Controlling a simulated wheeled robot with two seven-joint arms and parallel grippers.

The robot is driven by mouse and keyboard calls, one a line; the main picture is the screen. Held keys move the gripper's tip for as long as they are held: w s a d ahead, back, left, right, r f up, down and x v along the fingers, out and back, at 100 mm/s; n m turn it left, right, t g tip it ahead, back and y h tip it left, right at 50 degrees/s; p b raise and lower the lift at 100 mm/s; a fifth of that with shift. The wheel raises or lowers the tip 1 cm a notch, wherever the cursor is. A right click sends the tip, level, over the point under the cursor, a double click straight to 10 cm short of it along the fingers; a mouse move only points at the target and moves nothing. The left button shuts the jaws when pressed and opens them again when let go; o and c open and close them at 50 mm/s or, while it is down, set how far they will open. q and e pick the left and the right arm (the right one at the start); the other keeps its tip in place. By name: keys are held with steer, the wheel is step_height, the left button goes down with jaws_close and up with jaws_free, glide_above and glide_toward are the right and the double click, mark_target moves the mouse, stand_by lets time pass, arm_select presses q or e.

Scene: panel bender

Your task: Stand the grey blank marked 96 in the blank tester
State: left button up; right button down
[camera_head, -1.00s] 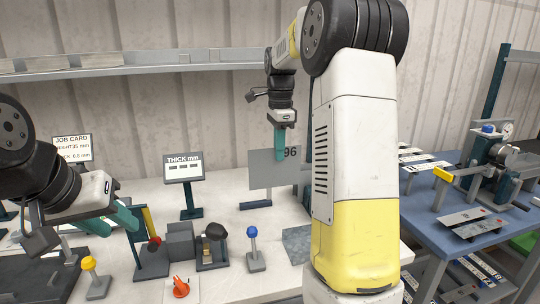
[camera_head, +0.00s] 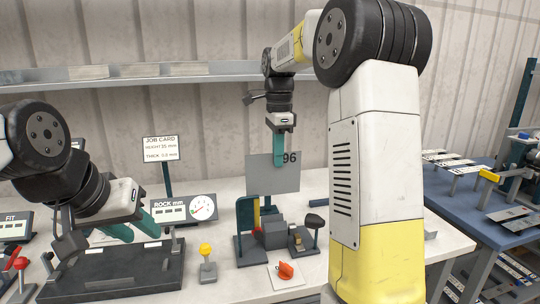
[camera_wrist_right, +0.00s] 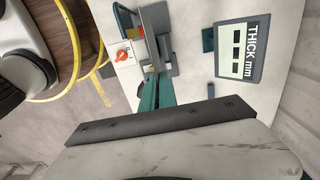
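The grey blank marked 96 (camera_head: 272,180) hangs upright from my right gripper (camera_head: 279,158), whose teal fingers are shut on its upper part. It is above and behind a teal fixture (camera_head: 246,245) with a yellow strip and a grey block, apparently the blank tester; no label confirms this. In the right wrist view the fingers (camera_wrist_right: 158,92) point toward the bench, with the blank seen nearly edge-on (camera_wrist_right: 153,28). The blank's bottom edge appears clear of the fixture, but the exact gap cannot be told. My left gripper (camera_head: 134,230) is open and empty, left of the fixture.
A ROCK mm gauge (camera_head: 186,210), job card (camera_head: 161,149) and yellow-knobbed lever (camera_head: 206,254) stand left of the fixture. An orange knob (camera_head: 286,270) is in front. The THICK mm display (camera_wrist_right: 243,50) shows in the wrist view. A blue table (camera_head: 470,195) is at right.

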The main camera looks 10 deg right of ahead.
mark_target(278, 183)
step_height(278, 183, down, 13)
steer(key=shift+f, duration=0.15)
stand_by(0.6)
steer(key=shift+f, duration=1.5)
stand_by(0.5)
steer(key=c, duration=1.6)
jaws_free()
steer(key=shift+r, duration=3.95)
steer(key=s+r+n+t, duration=0.2)
steer(key=s+n, duration=0.4)
steer(key=s, duration=0.2)
steer(key=s+a+r+n+t+y, duration=0.1)
steer(key=s+r+n+t, duration=0.1)
steer(key=s+n, duration=0.4)
steer(key=s+a+r+n+t+y, duration=0.1)
steer(key=s+r+n+t, duration=0.1)
steer(key=s+n, duration=0.4)
steer(key=shift+s, duration=2.15)
